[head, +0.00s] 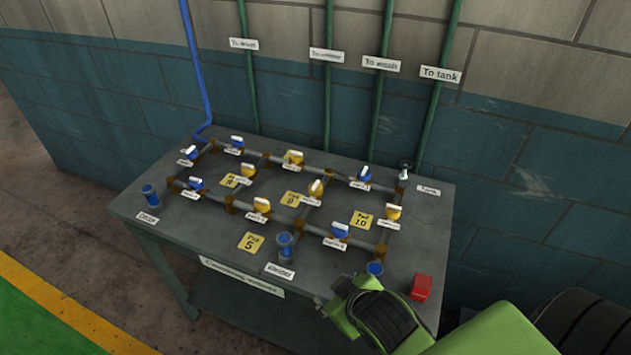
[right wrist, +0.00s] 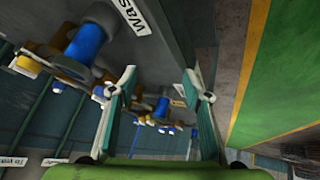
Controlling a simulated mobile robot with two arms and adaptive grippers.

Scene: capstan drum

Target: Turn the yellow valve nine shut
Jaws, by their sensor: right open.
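Several yellow valves sit in the pipe grid on the grey bench (head: 135,205): at the back (head: 293,158), left of centre (head: 248,172), front left (head: 261,205), centre (head: 315,188) and right (head: 393,211). Their small tags are too blurred to read, so I cannot tell which is valve nine. My right gripper (right wrist: 160,86) is open and empty in the right wrist view, with pipework beyond its fingers. In the head view its green and dark body shows at the bench's front right, apart from the valves. My left gripper is out of view.
Blue valves (head: 362,174) stand among the yellow ones. Short blue-filled cylinders (head: 285,245) stand along the front. A red box (head: 421,288) lies near my right arm. Green pipes (head: 327,100) climb the wall behind.

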